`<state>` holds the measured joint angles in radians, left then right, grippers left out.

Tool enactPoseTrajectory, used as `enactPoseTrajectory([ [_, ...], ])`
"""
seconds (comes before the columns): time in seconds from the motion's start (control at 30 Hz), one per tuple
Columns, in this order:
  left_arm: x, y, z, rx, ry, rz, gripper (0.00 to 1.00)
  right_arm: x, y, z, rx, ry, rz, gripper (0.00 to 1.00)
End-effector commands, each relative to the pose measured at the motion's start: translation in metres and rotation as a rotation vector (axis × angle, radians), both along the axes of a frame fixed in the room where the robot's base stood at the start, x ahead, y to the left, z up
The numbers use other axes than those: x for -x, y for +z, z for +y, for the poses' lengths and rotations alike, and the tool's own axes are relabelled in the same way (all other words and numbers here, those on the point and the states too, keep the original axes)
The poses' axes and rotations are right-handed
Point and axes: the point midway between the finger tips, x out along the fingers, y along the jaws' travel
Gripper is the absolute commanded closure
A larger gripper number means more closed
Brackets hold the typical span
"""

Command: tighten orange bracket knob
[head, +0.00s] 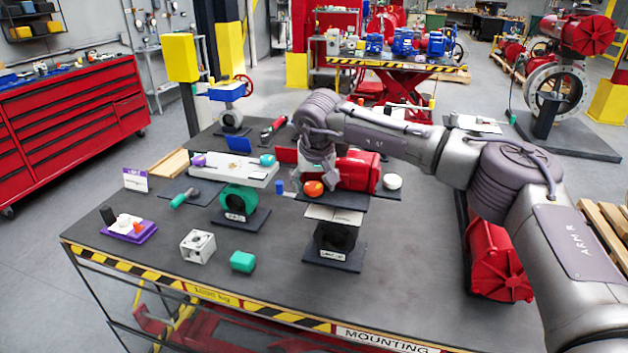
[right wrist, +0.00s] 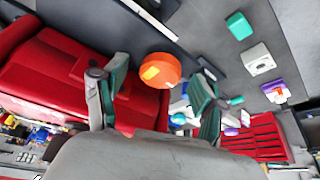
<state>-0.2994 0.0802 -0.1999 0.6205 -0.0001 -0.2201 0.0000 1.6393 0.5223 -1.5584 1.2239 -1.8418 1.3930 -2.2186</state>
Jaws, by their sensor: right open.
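The orange knob (head: 313,188) sits at the front of the red actuator (head: 360,170), above a dark bracket plate (head: 338,201) on a black valve (head: 336,236). In the right wrist view the round orange knob (right wrist: 166,66), with a lighter orange mark, appears between the finger ends. My right gripper (head: 314,177) is just above and beside the knob in the head view. In the right wrist view its two teal-padded fingers (right wrist: 158,84) are spread, with nothing between them held. Whether a finger touches the knob cannot be told. My left gripper is not in view.
A teal valve with a white plate (head: 236,170) stands left of the bracket. A white block (head: 198,246), teal block (head: 242,262) and purple-based fixture (head: 130,228) lie on the dark table (head: 270,290).

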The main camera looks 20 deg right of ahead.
Motion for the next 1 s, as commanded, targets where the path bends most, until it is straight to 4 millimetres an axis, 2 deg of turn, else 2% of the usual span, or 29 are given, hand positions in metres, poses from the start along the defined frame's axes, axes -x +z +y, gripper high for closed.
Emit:
enactPoseTrajectory([
  [0.17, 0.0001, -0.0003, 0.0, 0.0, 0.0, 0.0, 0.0, 0.0, -0.0003, 0.0001, 0.0, 0.0, 0.0, 0.29],
  [0.53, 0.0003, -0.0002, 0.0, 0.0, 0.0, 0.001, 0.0, 0.0, 0.0001, 0.0001, -0.001, 0.0, 0.0, 0.89],
  [0.77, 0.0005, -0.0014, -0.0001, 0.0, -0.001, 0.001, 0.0, -0.0001, 0.0, 0.0006, 0.0, -0.016, 0.0, 0.89],
  [1.0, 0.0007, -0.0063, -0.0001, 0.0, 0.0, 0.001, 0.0, -0.001, -0.0008, 0.0015, 0.001, -0.118, -0.001, 0.89],
])
